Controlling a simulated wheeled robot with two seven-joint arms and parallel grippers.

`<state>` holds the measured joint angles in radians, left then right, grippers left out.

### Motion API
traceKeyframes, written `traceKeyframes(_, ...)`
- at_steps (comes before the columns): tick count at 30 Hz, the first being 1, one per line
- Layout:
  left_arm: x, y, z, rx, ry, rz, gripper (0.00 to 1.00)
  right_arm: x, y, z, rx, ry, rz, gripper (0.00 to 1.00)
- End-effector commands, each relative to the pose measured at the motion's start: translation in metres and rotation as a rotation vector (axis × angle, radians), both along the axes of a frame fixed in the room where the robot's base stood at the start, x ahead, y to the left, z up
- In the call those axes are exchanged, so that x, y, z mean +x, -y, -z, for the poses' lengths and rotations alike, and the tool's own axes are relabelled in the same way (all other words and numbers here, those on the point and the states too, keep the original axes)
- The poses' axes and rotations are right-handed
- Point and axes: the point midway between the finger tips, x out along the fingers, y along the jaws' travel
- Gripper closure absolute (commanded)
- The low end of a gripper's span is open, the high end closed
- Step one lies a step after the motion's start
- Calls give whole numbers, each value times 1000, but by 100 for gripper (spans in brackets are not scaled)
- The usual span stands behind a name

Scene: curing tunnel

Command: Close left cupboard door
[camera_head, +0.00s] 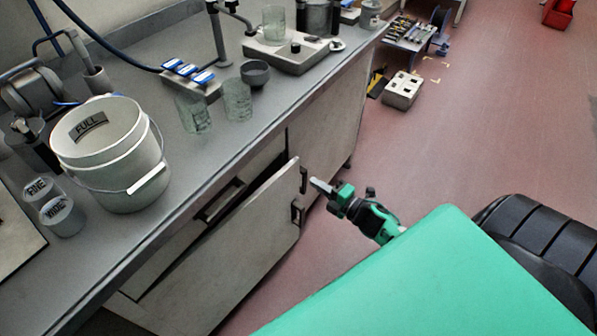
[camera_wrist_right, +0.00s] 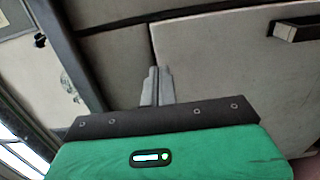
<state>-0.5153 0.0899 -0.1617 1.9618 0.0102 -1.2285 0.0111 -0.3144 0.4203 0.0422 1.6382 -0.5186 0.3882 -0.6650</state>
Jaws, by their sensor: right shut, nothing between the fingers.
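The left cupboard door (camera_head: 225,275) is a grey panel under the bench, standing ajar with its right edge swung out from the cabinet. Its dark handle (camera_head: 297,212) is near that free edge. The closed right cupboard door (camera_head: 330,125) has its own handle (camera_head: 303,180) just beyond. My right gripper (camera_head: 320,186) is shut and empty, just right of the two handles, with no clear contact. In the right wrist view the shut fingers (camera_wrist_right: 157,86) point at grey panels, beside a dark seam. A handle (camera_wrist_right: 298,29) shows at upper right; I cannot tell which door it belongs to.
The bench top (camera_head: 190,150) above carries a white bucket (camera_head: 110,165), glass beakers (camera_head: 237,100) and a scale-like device (camera_head: 287,52). A grey box (camera_head: 402,90) lies on the reddish floor (camera_head: 490,110). Floor right of the cabinet is mostly clear.

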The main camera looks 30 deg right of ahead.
Motion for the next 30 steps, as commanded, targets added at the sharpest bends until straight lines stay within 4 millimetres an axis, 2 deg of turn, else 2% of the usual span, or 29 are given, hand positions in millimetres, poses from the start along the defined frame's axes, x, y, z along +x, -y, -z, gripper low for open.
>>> traceKeyframes(6,-1,0,2,1,-3,0,64,37,-11,-1,0,2,-1,100)
traceKeyframes(13,-1,0,4,0,-2,0,64,63,-19,-1,0,1,0,100)
traceKeyframes(18,-2,0,5,1,-4,0,64,70,-22,0,1,-1,0,100)
traceKeyframes(30,-1,0,8,1,-7,1,64,73,-20,0,-1,0,-4,100)
